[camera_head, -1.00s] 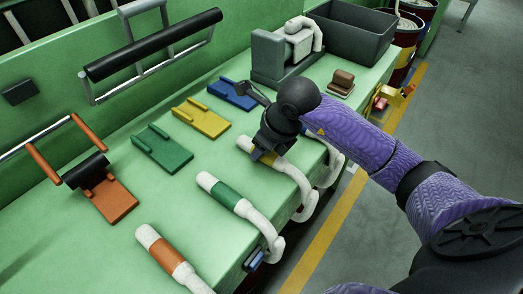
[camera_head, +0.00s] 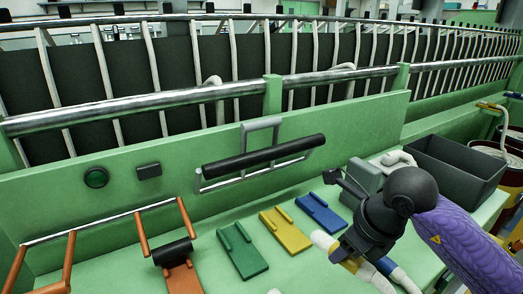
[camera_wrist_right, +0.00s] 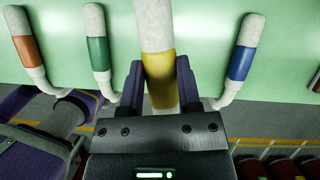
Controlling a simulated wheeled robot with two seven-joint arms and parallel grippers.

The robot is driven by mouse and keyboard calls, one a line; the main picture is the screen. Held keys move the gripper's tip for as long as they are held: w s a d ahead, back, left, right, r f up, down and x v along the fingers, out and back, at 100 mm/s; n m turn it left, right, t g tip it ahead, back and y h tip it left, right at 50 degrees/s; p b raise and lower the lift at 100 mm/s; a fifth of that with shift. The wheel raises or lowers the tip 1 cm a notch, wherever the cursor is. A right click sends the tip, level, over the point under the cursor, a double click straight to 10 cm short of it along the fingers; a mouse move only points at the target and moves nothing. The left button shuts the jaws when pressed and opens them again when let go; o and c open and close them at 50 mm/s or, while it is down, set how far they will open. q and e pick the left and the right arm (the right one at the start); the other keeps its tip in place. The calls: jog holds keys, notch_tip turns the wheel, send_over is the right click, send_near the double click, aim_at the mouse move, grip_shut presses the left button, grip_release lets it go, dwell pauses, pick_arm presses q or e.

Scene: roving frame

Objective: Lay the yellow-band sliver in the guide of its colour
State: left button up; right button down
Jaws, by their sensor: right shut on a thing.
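My right gripper (camera_head: 343,258) is shut on the yellow-band sliver (camera_head: 325,242), a thick white roll with a curved tail. In the right wrist view the yellow band (camera_wrist_right: 160,75) lies between the two fingers (camera_wrist_right: 160,90), and the roll looks nearer the camera than the other slivers. Whether it is clear of the bench, I cannot tell. The yellow guide (camera_head: 287,232), a flat plate with a raised rail, lies empty on the bench, just left of the sliver's white end in the head view. My left gripper is not in view.
Blue (camera_head: 320,213), green (camera_head: 243,252) and orange (camera_head: 183,279) guides lie in the same row. Blue-band (camera_wrist_right: 241,63), green-band (camera_wrist_right: 97,52) and orange-band (camera_wrist_right: 28,50) slivers lie on the bench. A grey machine (camera_head: 364,178) and a dark bin (camera_head: 455,168) stand right.

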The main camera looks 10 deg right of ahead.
jog(key=s+a+f+n+g+h, duration=0.1)
jog(key=n+g, duration=0.3)
jog(key=n, duration=1)
jog(key=s+a+f+n+g+h, duration=0.1)
jog(key=s+a+n+g, duration=0.3)
jog(key=n, duration=1.1)
jog(key=shift+s+a+n+b, duration=0.2)
jog(key=shift+a+n+b, duration=0.05)
jog(key=shift+n+b, duration=0.05)
